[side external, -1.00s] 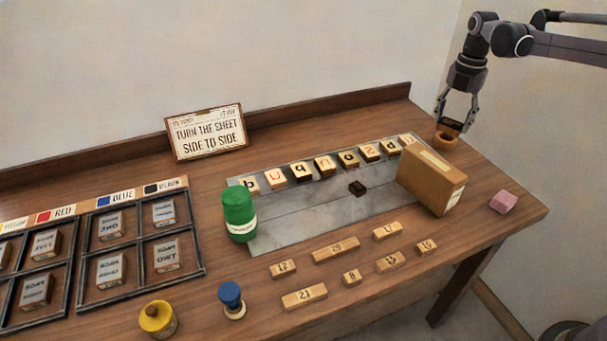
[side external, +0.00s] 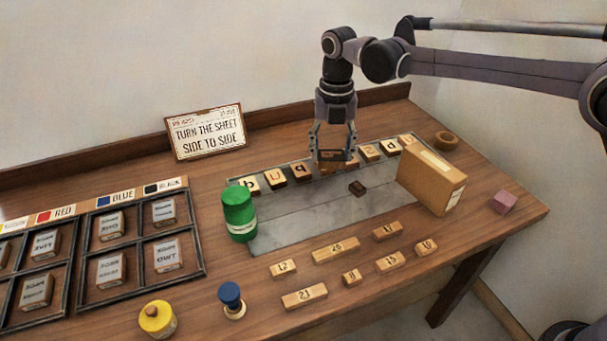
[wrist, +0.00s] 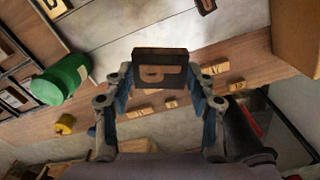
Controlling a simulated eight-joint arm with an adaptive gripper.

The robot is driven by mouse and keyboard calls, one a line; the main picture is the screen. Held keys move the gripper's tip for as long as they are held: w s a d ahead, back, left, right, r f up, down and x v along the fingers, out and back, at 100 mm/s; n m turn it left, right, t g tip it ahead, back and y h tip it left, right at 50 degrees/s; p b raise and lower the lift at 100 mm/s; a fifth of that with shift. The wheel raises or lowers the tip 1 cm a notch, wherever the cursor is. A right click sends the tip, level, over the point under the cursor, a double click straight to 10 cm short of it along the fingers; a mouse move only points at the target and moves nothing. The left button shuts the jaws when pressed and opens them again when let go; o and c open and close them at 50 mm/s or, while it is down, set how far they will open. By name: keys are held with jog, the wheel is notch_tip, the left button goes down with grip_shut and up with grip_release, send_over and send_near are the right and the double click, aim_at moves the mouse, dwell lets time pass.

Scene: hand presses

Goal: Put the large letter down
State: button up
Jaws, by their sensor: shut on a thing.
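My gripper (side external: 333,158) is over the middle of the row of letter blocks on the grey slab (side external: 290,215). It is shut on a letter block, which shows in the wrist view (wrist: 160,72) as a dark face with a pale letter between the fingertips. Letter blocks stand to the left (side external: 301,172) and right (side external: 370,152) of the gripper in the side external view. The gripper hides the middle of the row. I cannot tell whether the held block touches the slab or a neighbouring block.
A green can (side external: 239,214) stands at the slab's left end, a cardboard box (side external: 432,180) at its right. A small dark block (side external: 357,188) lies on the slab. Number blocks (side external: 336,250) lie in front.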

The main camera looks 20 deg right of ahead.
aim_at(329, 155)
notch_tip(329, 155, down, 3)
jog(key=shift+d+f, duration=0.1)
jog(key=shift+a+f, duration=0.35)
jog(key=shift+f, duration=0.2)
jog(key=a+f, duration=0.2)
jog(key=a, duration=0.1)
jog(key=a+f, duration=0.2)
jog(key=a, duration=0.2)
jog(key=a+f, duration=0.2)
jog(key=a, duration=0.2)
jog(key=shift+w+f, duration=0.25)
jog(key=shift+f, duration=2.05)
jog(key=shift+f, duration=0.15)
jog(key=o, duration=1.1)
